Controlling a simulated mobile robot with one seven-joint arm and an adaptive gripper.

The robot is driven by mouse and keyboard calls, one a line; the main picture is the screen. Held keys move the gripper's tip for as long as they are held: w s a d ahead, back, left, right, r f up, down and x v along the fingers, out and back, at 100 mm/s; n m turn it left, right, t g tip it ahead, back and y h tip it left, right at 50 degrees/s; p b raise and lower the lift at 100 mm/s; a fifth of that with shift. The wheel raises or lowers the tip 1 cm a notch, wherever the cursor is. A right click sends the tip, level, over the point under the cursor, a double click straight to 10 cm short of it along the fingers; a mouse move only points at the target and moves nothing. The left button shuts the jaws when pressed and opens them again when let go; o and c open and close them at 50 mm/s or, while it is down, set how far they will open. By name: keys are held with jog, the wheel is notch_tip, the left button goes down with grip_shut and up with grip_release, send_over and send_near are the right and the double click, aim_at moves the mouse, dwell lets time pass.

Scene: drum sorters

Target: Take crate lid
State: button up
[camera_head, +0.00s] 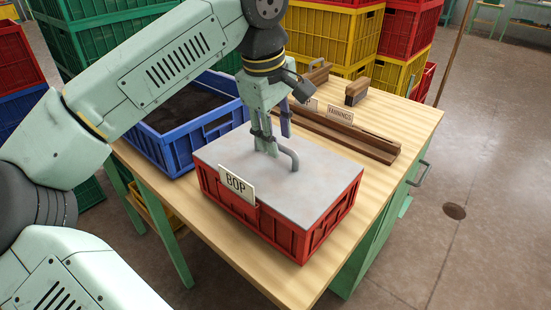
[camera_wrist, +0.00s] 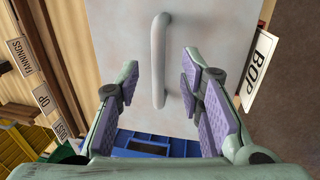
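A red crate (camera_head: 325,227) marked by a BOP sign (camera_head: 237,184) stands on the wooden table, covered by a flat light-grey lid (camera_head: 323,186). The lid has a bent grey bar handle (camera_head: 291,158), which also shows in the wrist view (camera_wrist: 158,60). My gripper (camera_head: 277,148) points down over the lid near the handle. Whether the fingertips touch the lid is unclear.
An open blue crate (camera_head: 174,147) with dark contents stands behind left of the red one. A wooden rack with label signs (camera_head: 340,114) and a wooden block (camera_head: 357,92) are at the table's back. Stacked yellow crates (camera_head: 328,37) stand behind. Bare table (camera_head: 400,115) lies to the right.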

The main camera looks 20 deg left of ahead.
aim_at(280, 145)
jog(key=shift+w+d+f+p, duration=0.15)
jog(key=shift+w+f, duration=0.05)
jog(key=shift+f, duration=0.7)
jog(key=shift+w+d+f+p, duration=0.15)
jog(key=shift+f, duration=0.75)
jog(key=shift+c, duration=0.6)
grip_shut()
